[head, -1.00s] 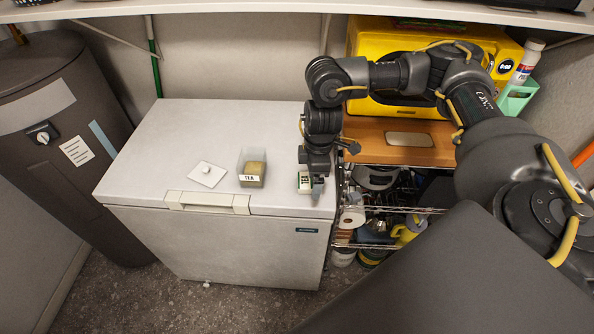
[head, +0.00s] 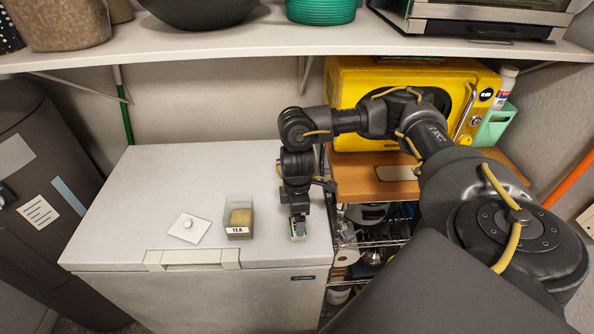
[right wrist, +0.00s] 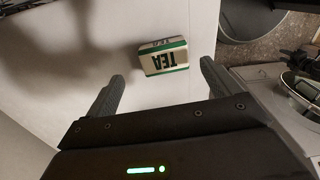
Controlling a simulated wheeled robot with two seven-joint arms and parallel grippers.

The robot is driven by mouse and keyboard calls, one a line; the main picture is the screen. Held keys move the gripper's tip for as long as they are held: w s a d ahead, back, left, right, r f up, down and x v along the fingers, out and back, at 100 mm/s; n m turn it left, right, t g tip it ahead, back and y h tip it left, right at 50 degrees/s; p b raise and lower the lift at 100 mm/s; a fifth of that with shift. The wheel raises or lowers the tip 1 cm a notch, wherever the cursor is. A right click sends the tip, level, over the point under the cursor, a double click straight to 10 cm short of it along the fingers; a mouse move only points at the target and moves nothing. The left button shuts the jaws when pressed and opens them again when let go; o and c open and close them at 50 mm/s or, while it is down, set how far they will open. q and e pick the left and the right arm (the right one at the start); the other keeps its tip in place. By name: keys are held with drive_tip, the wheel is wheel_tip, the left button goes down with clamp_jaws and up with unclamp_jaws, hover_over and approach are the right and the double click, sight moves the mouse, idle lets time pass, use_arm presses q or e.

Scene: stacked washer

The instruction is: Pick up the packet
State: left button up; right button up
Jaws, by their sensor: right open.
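The packet (right wrist: 164,56) is a small white and green box marked TEA, lying on the white top of the chest freezer. In the head view the packet (head: 298,231) is near the freezer's right edge, partly hidden by my right gripper (head: 299,216). In the right wrist view my right gripper (right wrist: 158,88) is open, with the packet just beyond its fingertips and between their lines. Nothing is between the fingers. My left gripper is not in view.
A clear container labelled TEA (head: 238,218) and a white square lid (head: 188,228) with a knob lie to the left on the freezer (head: 120,215). A wire shelf (head: 385,243) stands right of it. A long shelf (head: 240,42) hangs above.

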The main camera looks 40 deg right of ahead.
sight(292, 225)
drive_tip(key=shift+s+a+f, duration=0.1)
drive_tip(key=shift+f, duration=0.05)
wheel_tip(292, 225, down, 5)
drive_tip(key=shift+s+a+r, duration=0.1)
drive_tip(key=shift+s, duration=0.05)
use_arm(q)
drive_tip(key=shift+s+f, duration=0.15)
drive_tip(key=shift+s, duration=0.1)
use_arm(e)
drive_tip(key=shift+c, duration=1.3)
drive_tip(key=c, duration=0.8)
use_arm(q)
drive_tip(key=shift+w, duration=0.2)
use_arm(e)
drive_tip(key=shift+r, duration=0.15)
